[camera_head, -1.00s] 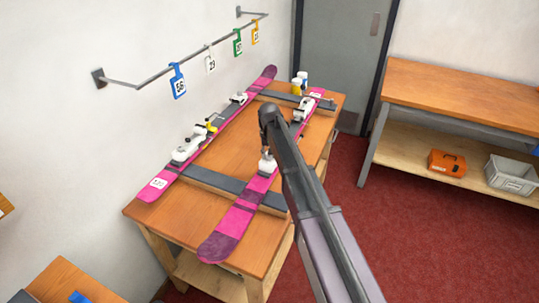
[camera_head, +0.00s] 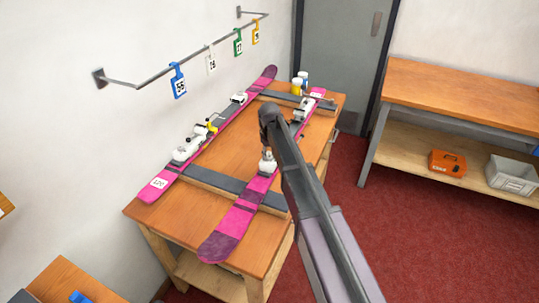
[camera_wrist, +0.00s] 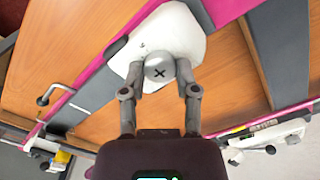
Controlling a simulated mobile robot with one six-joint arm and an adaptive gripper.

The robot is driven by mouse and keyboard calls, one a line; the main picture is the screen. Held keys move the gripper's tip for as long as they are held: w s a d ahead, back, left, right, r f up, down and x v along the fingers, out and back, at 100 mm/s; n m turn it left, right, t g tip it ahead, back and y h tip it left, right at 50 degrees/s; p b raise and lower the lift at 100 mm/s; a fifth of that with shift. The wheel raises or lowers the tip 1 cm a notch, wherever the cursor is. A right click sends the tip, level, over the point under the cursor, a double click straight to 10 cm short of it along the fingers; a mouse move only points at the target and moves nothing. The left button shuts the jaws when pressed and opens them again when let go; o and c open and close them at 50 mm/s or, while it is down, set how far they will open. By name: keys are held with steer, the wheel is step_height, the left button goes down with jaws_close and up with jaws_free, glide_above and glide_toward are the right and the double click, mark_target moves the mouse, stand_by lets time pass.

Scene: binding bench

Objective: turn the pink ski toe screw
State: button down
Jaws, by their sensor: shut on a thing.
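Two pink skis lie on the wooden bench (camera_head: 226,155). My gripper (camera_head: 267,158) is at the white toe piece of the right ski (camera_head: 231,232), with my arm covering part of that ski. In the wrist view, the round grey toe screw (camera_wrist: 159,66), marked with a dark cross, sits on the white toe piece (camera_wrist: 178,28). My gripper's fingers (camera_wrist: 160,76) are closed on the screw from both sides. The left ski (camera_head: 157,188) carries its own white toe piece (camera_head: 188,149) and heel piece (camera_head: 239,98).
Dark grey supports (camera_head: 218,183) cross under the skis. Yellow-and-white containers (camera_head: 298,86) stand at the bench's far end. Numbered tags (camera_head: 178,82) hang from a wall rail. A side bench (camera_head: 470,95) at right holds an orange case (camera_head: 447,163) and a grey bin (camera_head: 512,175) below.

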mark_target(269, 156)
steer(key=shift+c, duration=1.8)
jaws_free()
steer(key=shift+m, duration=0.5)
steer(key=m, duration=1.1)
step_height(269, 156, up, 14)
steer(key=p, duration=1.4)
steer(key=s+d+f+n+b, duration=0.2)
steer(key=s+d+f+b, duration=0.2)
steer(key=s+d, duration=0.6)
steer(key=s+d+f+n+b, duration=0.2)
steer(key=s+d+f+b, duration=0.2)
steer(key=s+d, duration=0.7)
steer(key=shift+s+n, duration=0.4)
steer(key=shift+s, duration=0.4)
